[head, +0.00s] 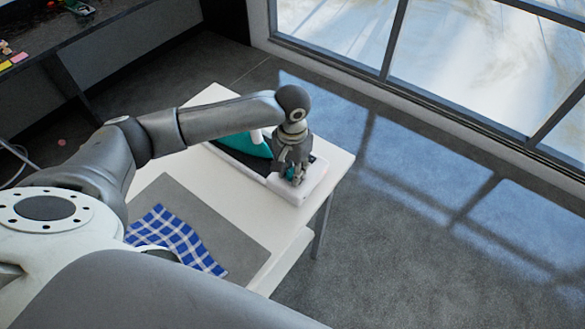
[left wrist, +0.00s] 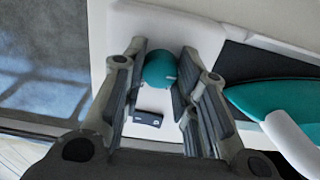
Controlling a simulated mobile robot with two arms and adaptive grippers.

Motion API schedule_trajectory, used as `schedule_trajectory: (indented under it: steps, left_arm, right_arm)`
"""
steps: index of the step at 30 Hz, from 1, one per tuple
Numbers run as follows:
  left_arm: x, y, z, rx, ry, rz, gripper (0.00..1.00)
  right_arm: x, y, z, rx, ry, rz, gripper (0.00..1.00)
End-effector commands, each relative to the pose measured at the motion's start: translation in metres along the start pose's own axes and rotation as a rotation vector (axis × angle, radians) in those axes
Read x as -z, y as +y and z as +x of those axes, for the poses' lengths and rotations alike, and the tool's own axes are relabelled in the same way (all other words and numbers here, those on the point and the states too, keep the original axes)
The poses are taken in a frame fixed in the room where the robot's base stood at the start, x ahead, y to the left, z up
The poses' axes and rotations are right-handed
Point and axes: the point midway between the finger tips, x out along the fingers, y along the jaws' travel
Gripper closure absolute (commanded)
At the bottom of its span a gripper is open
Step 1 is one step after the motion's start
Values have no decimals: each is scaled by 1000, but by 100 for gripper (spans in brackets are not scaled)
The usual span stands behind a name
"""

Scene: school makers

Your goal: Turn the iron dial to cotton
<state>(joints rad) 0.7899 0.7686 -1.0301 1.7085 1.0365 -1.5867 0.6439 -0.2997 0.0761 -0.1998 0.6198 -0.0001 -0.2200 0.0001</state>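The iron (head: 246,145), teal and white, rests on its dark-topped white base (head: 312,180) at the table's far right corner. The round teal dial (left wrist: 160,68) sits on the white base, near a small dark display (left wrist: 147,118). My left gripper (head: 290,172) reaches down over this end of the base. In the left wrist view its two fingers (left wrist: 163,72) stand on either side of the dial, with their pads against its edges. The dial's markings and its setting are not readable. My right gripper is not in view.
The iron's teal body (left wrist: 275,97) is close to the right finger in the left wrist view. A grey mat (head: 165,190) with a blue checked cloth (head: 175,240) lies on the white table (head: 338,160). A large window is behind; a dark shelf stands far left.

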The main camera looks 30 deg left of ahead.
Motion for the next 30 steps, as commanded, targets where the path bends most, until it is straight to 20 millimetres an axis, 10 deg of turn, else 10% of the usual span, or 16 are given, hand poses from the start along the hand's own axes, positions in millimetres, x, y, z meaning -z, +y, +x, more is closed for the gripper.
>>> schedule_trajectory:
  steps: [30]
  left_arm:
    - [0, 0, -5, -1, -2, 505, 96]
  right_arm:
    - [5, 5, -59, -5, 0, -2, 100]
